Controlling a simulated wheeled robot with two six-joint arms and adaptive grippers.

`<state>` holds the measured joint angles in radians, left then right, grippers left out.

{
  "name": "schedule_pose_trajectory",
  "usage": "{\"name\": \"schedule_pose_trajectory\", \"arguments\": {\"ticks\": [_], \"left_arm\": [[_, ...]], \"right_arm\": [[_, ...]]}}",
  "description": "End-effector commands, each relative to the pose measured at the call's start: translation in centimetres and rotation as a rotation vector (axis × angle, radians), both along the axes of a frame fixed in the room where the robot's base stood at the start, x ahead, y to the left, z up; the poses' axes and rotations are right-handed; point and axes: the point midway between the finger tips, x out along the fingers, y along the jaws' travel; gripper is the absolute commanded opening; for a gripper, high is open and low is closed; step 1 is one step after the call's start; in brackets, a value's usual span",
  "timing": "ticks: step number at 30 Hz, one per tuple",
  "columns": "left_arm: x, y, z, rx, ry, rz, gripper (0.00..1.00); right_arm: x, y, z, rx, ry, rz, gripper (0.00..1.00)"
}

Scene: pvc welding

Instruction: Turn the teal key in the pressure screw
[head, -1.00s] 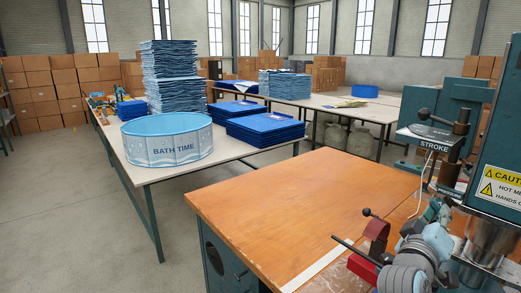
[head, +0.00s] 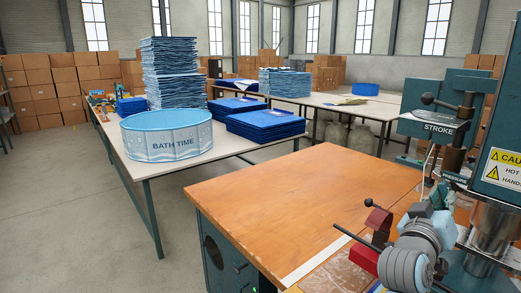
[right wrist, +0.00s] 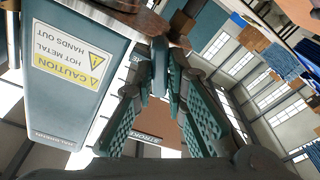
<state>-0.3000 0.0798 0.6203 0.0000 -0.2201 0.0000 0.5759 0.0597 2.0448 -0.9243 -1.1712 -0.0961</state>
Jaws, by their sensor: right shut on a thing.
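The teal press (head: 495,185) stands at the right edge of the head view, with a "STROKE" plate (head: 438,127) and a partly covered "PRESSURE" label (head: 455,178). My right gripper (head: 438,203) is just below that label, seen from behind its grey wrist. In the right wrist view its two ridged fingers (right wrist: 159,62) close together at the top middle. Between their tips is a small teal piece, the key (right wrist: 159,82). The fingers cover most of it, and I cannot make out the screw or the key's angle. My left gripper is in neither view.
A red clamp with a black-knobbed lever (head: 375,225) stands close left of my right wrist. The orange workbench top (head: 300,205) is bare. Behind it, a table (head: 140,172) holds the "BATH TIME" pool (head: 168,137) and blue stacks. The yellow caution sign (right wrist: 70,60) is close to my right fingers.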

Motion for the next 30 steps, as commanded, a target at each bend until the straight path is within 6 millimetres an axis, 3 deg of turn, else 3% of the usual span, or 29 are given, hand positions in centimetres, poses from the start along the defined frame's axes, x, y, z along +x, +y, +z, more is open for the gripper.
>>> {"name": "schedule_pose_trajectory", "arguments": {"ticks": [7, 30], "left_arm": [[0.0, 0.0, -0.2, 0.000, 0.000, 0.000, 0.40], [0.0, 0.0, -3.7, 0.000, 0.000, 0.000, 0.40]], "right_arm": [[0.0, 0.0, 0.3, 0.002, -0.018, 0.003, 0.00], [0.1, 0.1, 0.1, 0.180, -0.255, 0.004, 0.00]]}}
